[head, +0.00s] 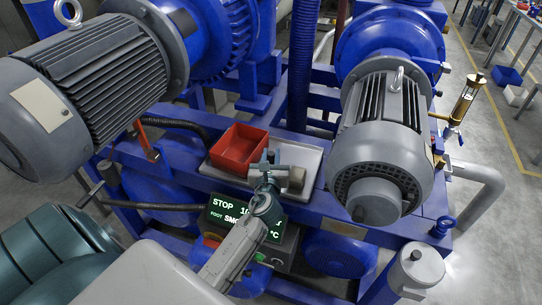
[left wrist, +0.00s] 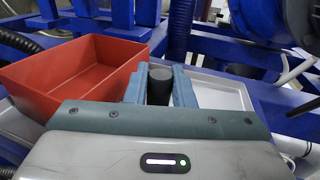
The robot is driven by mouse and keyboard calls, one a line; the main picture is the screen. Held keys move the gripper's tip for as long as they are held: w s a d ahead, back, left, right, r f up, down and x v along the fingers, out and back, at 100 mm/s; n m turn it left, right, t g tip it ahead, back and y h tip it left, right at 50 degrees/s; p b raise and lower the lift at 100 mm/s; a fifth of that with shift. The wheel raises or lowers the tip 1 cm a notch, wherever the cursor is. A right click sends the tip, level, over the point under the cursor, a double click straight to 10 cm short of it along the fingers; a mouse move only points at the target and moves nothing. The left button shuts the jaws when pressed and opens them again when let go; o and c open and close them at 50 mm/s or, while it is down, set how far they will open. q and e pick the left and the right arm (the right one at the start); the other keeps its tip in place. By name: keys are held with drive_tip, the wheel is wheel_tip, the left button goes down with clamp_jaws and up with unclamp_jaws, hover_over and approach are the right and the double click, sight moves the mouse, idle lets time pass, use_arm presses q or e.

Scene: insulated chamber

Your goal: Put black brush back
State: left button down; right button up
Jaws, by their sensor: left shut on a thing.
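My left gripper (head: 269,160) is shut on the black brush, in front of and right of a red bin. In the left wrist view, the brush (left wrist: 160,86) shows as a dark rounded end between the two blue-grey fingers (left wrist: 159,84); the rest of it is hidden. In the head view a grey-brown piece (head: 296,178) sticks out right of the fingers; I cannot tell for sure that it belongs to the brush. The open red bin (head: 226,163) looks empty and shows left of the fingers in the left wrist view (left wrist: 85,108). My right gripper is not in view.
The bin stands on a pale tray (head: 310,158), whose right part is bare. A lit display box (head: 222,213) is below the tray. Grey motors stand left (head: 95,80) and right (head: 385,140). Blue frame beams and pipes surround the tray.

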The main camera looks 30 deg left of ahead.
use_arm(q)
drive_tip(key=c, duration=1.2)
unclamp_jaws()
drive_tip(key=shift+c, duration=0.2)
drive_tip(key=shift+s+r, duration=0.1)
drive_tip(key=b+v, duration=0.2)
drive_tip(key=v, duration=0.9)
drive_tip(key=shift+s+d, duration=0.2)
drive_tip(key=shift+s, duration=0.15)
